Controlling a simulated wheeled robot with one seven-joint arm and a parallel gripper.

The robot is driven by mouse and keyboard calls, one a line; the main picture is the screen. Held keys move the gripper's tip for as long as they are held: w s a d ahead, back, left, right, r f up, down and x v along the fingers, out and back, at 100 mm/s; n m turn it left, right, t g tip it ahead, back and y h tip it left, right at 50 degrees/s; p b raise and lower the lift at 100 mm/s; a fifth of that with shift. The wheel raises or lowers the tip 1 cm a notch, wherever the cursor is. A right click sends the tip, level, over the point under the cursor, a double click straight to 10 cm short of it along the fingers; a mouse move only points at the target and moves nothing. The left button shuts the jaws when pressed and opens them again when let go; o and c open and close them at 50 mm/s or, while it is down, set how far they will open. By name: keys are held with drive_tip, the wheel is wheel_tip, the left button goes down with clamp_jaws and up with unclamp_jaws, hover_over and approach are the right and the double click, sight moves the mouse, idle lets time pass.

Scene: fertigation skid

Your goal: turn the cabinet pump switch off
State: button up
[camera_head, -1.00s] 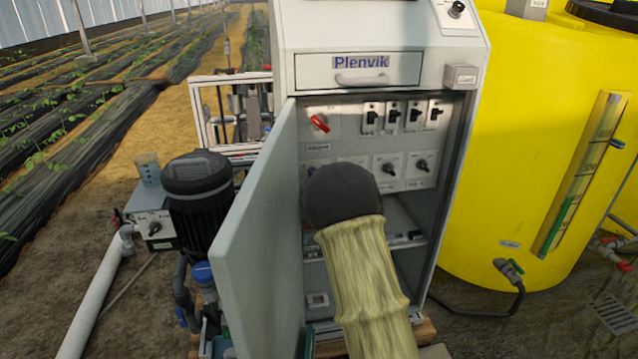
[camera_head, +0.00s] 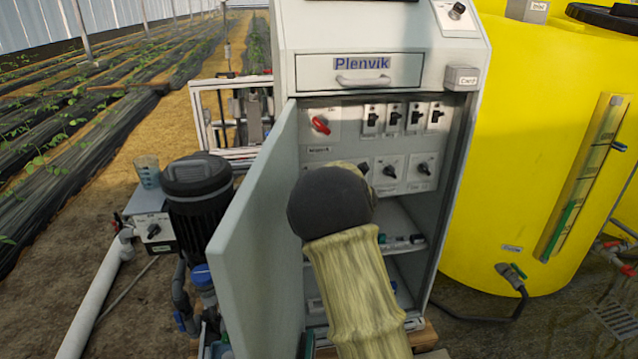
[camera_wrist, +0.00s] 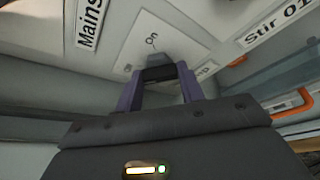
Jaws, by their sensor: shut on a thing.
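The cabinet (camera_head: 380,25) stands with its door open, showing panels of switches inside. In the wrist view my gripper (camera_wrist: 160,82) is shut on a small dark switch knob (camera_wrist: 157,73) on a light plate. The plate is marked "On" above the knob, and a label ending in "mp" shows partly behind the right finger. In the head view my arm covers the gripper and this switch.
The red mains switch (camera_head: 320,125) is above my arm. Several black switches (camera_head: 416,117) sit close to its right, with more below. The open cabinet door (camera_head: 255,235) is close on the left. A yellow tank (camera_head: 545,150) stands at right.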

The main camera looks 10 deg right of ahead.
drive_tip(key=shift+a+f, duration=0.1)
drive_tip(key=shift+f, duration=0.1)
drive_tip(key=o, duration=1)
drive_tip(key=shift+r, duration=0.1)
drive_tip(key=p+v, duration=0.2)
drive_tip(key=v, duration=1.5)
drive_tip(key=shift+s, duration=0.2)
